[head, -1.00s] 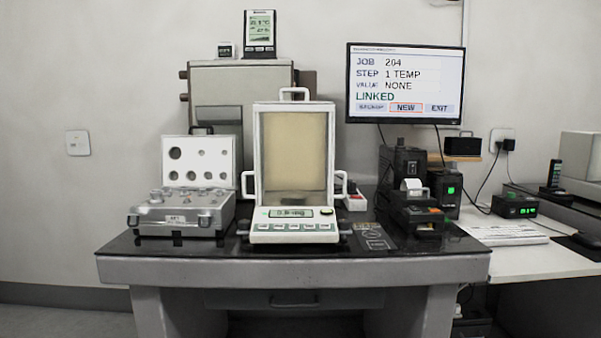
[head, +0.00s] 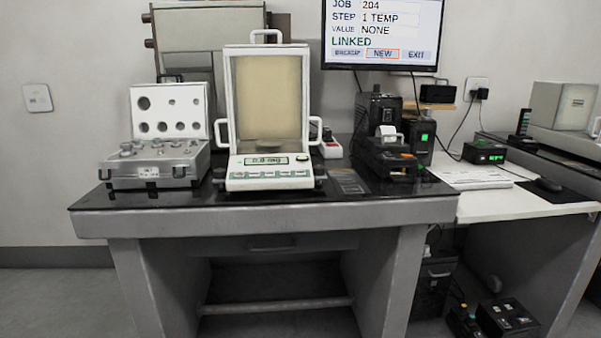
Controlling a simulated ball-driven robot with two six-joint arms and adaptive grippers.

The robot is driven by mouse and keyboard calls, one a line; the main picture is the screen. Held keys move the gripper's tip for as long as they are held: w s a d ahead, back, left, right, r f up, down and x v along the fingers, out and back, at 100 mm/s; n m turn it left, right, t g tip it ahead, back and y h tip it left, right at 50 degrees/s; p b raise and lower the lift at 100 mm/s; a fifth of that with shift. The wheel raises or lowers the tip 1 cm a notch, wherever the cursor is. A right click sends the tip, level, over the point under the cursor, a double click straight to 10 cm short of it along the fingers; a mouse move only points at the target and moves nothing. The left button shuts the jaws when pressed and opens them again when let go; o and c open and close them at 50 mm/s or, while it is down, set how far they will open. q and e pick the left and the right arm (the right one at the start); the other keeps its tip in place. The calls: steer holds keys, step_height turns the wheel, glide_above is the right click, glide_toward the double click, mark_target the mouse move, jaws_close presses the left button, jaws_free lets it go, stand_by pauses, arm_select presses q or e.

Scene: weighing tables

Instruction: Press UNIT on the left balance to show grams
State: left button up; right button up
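A white balance (head: 229,110) with a tall glass draft shield stands at the middle of the dark-topped weighing table (head: 270,222). Its small greenish display (head: 263,161) shows characters too small to read surely. A row of buttons (head: 264,175) runs along its front below the display; their labels are too small to read, so I cannot tell which is UNIT. Part of another balance-like instrument (head: 562,107) shows at the far right. Neither of my grippers is in view.
An open case of weights (head: 152,171) stands left of the balance. A printer (head: 388,158) and black boxes stand to its right. A monitor (head: 383,32) above reads LINKED. Floor shows at the left.

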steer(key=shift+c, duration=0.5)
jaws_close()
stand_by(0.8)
